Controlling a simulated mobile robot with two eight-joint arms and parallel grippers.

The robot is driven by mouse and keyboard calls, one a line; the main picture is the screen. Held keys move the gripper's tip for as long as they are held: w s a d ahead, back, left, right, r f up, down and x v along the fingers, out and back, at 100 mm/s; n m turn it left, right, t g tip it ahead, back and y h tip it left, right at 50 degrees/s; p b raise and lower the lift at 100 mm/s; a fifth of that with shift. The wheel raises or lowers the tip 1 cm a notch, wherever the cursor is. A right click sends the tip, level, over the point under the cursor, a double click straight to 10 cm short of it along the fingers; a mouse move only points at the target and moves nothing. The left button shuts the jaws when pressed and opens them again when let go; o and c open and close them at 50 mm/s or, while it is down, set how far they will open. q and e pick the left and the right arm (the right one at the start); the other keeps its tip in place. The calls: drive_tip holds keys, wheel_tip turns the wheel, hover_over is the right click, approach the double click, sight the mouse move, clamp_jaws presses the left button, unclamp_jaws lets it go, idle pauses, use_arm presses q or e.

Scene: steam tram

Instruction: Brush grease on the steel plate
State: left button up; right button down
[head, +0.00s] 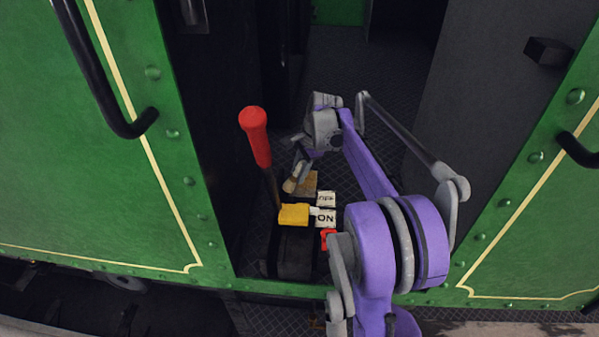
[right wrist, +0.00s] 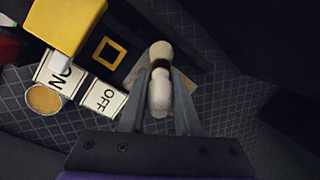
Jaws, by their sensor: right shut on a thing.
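My right gripper (head: 299,160) reaches into the tram doorway from above. It is shut on a brush, whose pale rounded end (head: 289,186) points down. In the right wrist view the pale brush (right wrist: 160,92) stands between the two grey fingers of the gripper (right wrist: 160,110). A small tan-gold flat patch (head: 309,180) lies beside the brush end and may be the steel plate; I cannot tell whether the brush touches it. A round tin (right wrist: 45,99) with a yellow-brown filling, likely the grease, sits by the ON label. My left gripper is not in view.
A red-handled lever (head: 255,137) stands just left of the brush. A yellow block (head: 294,214) sits on a black box beside the OFF label (head: 326,199) and ON label (head: 325,217). Green tram walls (head: 90,150) bound the doorway. Dark patterned floor lies clear behind.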

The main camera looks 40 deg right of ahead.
wheel_tip(320, 180, up, 6)
drive_tip(key=shift+w+f+p, duration=0.1)
drive_tip(key=shift+f+p, duration=0.05)
drive_tip(key=shift+p, duration=0.95)
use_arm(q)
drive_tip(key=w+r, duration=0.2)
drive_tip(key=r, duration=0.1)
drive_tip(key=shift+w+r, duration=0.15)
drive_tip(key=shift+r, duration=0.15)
use_arm(e)
drive_tip(key=shift+f, duration=0.15)
drive_tip(key=shift+r, duration=1.55)
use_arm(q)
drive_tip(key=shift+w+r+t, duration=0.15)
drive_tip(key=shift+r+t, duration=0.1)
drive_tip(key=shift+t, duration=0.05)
